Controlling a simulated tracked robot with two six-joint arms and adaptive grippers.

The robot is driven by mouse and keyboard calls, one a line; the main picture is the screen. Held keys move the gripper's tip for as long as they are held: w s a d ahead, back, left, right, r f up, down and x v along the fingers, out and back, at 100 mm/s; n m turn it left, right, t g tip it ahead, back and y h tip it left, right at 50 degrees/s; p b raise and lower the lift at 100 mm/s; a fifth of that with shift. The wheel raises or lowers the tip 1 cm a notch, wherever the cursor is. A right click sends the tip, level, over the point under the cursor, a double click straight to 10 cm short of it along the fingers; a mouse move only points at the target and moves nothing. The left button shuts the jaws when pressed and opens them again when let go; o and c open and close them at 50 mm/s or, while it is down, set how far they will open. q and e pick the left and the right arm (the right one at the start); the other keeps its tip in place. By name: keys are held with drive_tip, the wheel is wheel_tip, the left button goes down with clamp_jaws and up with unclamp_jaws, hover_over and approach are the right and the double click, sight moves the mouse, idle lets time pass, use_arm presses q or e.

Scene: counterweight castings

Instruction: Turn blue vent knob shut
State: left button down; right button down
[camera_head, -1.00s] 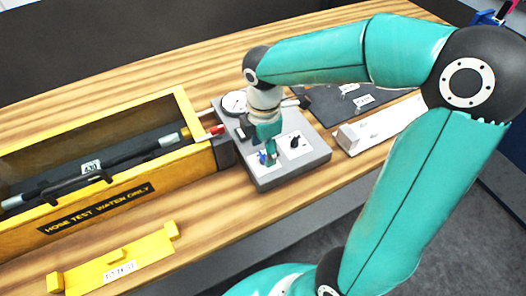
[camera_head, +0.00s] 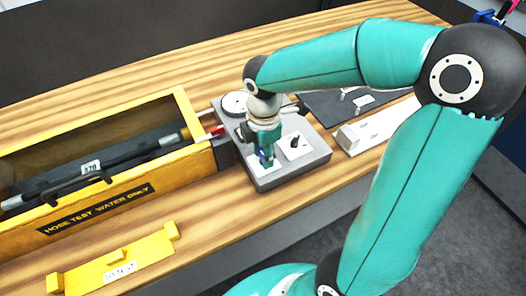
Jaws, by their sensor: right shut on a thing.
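The blue vent knob (camera_head: 262,157) sits on a white plate at the front left of a grey panel box (camera_head: 290,175). My right gripper (camera_head: 265,158) points down over the knob and is shut on it. The fingers hide much of the knob, so its angle is hard to read. My left gripper is not in view.
A black knob (camera_head: 295,142) stands on the panel close to the right of my gripper. A round gauge (camera_head: 234,103) is at its back left. A yellow hose-test trough (camera_head: 180,165) adjoins the panel on the left. A yellow bracket (camera_head: 115,270) lies in front.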

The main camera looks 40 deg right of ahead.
drive_tip(key=shift+w+m, duration=0.1)
drive_tip(key=shift+m, duration=0.2)
drive_tip(key=m+b, duration=0.1)
drive_tip(key=m, duration=0.2)
drive_tip(key=m+b, duration=0.1)
drive_tip(key=m, duration=0.3)
drive_tip(key=shift+m+b, duration=0.3)
drive_tip(key=shift+m, duration=0.1)
drive_tip(key=m+b, duration=0.1)
drive_tip(key=m, duration=0.3)
drive_tip(key=shift+m, duration=0.3)
drive_tip(key=m+b, duration=0.1)
drive_tip(key=m, duration=0.3)
drive_tip(key=shift+r+m, duration=0.1)
drive_tip(key=shift+m, duration=0.2)
drive_tip(key=c, duration=0.8)
unclamp_jaws()
drive_tip(key=shift+o, duration=0.2)
